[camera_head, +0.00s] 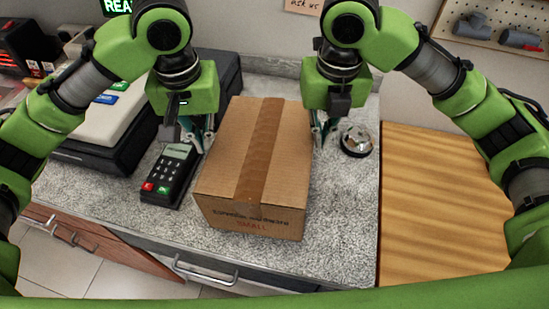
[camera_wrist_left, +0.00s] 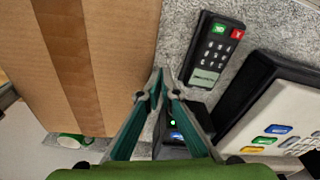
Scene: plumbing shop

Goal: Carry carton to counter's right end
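The brown carton (camera_head: 235,165), taped along its top and printed "SMALL", sits on the speckled grey counter (camera_head: 340,220), close to its front edge. My left gripper (camera_head: 204,141) is beside the carton's left side, between it and the card terminal. In the left wrist view its fingertips (camera_wrist_left: 162,74) are together, beside the carton wall (camera_wrist_left: 120,60), with nothing visible between them. I cannot tell whether they touch the carton. My right gripper (camera_head: 322,132) is at the carton's right side near the back; its fingertips are partly hidden.
A card terminal (camera_head: 171,174) lies close left of the carton. A cash register (camera_head: 110,120) stands further left. A round metal bell (camera_head: 357,141) is on the counter right of my right gripper. The counter front right of the carton is clear; a wooden surface (camera_head: 440,210) adjoins it.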

